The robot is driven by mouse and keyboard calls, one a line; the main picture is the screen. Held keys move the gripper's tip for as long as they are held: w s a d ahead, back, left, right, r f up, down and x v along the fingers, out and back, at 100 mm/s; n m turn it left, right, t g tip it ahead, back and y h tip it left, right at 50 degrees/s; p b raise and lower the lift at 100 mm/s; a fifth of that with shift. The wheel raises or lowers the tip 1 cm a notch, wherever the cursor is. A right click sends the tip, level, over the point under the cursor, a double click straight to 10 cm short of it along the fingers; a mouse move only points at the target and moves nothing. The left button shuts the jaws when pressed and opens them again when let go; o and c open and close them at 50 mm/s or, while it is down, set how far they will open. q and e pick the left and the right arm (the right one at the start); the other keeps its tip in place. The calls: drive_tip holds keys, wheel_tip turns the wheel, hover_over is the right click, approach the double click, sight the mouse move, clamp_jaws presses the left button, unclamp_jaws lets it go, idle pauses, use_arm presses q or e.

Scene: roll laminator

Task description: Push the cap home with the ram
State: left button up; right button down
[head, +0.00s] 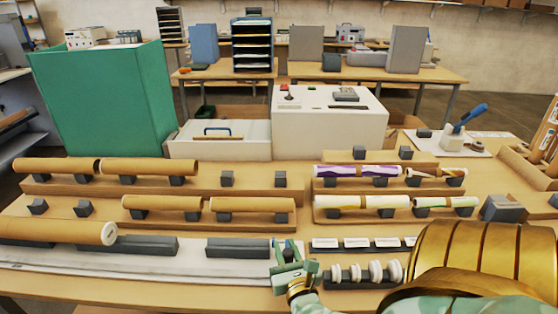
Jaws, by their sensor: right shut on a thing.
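A brown cardboard tube (50,231) lies at the left on the long pale bed of the press. A white cap (109,233) shows at its right end; I cannot tell how deep it sits. Two long dark grey blocks, one (140,245) near the tube and one (238,247) farther right, stand in line on the bed. The right block looks like the ram. My right gripper (287,252) is at the right end of the bed, beside that block, and is shut on what seems to be the ram's end; its fingers hide the contact. My left gripper is not in view.
A rack of white caps (365,272) stands right of my gripper, below a row of labelled holders (356,244). Brown tubes (150,167) and printed rolls (358,171) lie on cradles behind. A white machine (330,120) stands at the back.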

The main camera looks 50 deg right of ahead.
drive_tip(key=shift+d, duration=0.1)
drive_tip(key=c, duration=1.5)
unclamp_jaws()
drive_tip(key=o, duration=0.3)
drive_tip(key=shift+s+d, duration=0.1)
drive_tip(key=shift+s, duration=0.1)
drive_tip(key=shift+s+a, duration=0.2)
drive_tip(key=b+v, duration=0.1)
drive_tip(key=v, duration=1.5)
drive_tip(key=shift+w, duration=0.1)
